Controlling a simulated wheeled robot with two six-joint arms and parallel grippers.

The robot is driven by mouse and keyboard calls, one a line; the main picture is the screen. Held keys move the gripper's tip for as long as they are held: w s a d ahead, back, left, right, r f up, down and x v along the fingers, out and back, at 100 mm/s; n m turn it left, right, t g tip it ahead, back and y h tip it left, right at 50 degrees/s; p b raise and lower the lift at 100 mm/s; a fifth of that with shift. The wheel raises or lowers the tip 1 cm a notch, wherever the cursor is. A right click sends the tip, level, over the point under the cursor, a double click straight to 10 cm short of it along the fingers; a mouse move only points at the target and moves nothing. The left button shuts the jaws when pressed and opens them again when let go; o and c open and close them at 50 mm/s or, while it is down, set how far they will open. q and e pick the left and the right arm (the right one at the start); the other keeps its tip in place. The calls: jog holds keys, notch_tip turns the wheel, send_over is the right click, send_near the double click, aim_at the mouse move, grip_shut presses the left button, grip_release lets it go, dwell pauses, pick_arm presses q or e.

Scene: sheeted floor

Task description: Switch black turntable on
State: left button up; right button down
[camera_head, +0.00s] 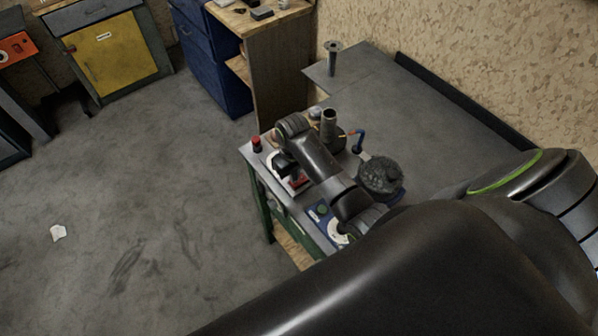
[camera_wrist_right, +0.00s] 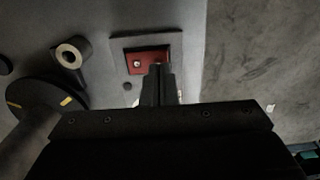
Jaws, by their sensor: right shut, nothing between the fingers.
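A dark round disc with yellow marks (camera_wrist_right: 62,101), which looks like the black turntable, lies at the left of the right wrist view, partly cut off by my gripper body. In the head view a dark, rough round piece (camera_head: 380,174) sits on a blue base; I cannot tell if it is the same thing. A red plate with a small pale round spot (camera_wrist_right: 147,59) lies on a grey panel; its red edge shows in the head view (camera_head: 299,182). My right gripper (camera_wrist_right: 158,72) is shut and empty, its tips over the plate's lower edge; contact is unclear. My left gripper is not in view.
A red-topped button (camera_head: 256,143) stands at the bench's left corner. The grey bench top (camera_head: 400,105) is bare toward the wall.

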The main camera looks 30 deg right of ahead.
jog(key=shift+f+b, duration=0.35)
jog(key=shift+f, duration=0.45)
notch_tip(320, 180, up, 2)
jog(key=shift+r+p, duration=0.2)
jog(key=shift+p, duration=0.95)
jog(key=shift+r, duration=2.3)
jog(key=shift+f, duration=0.1)
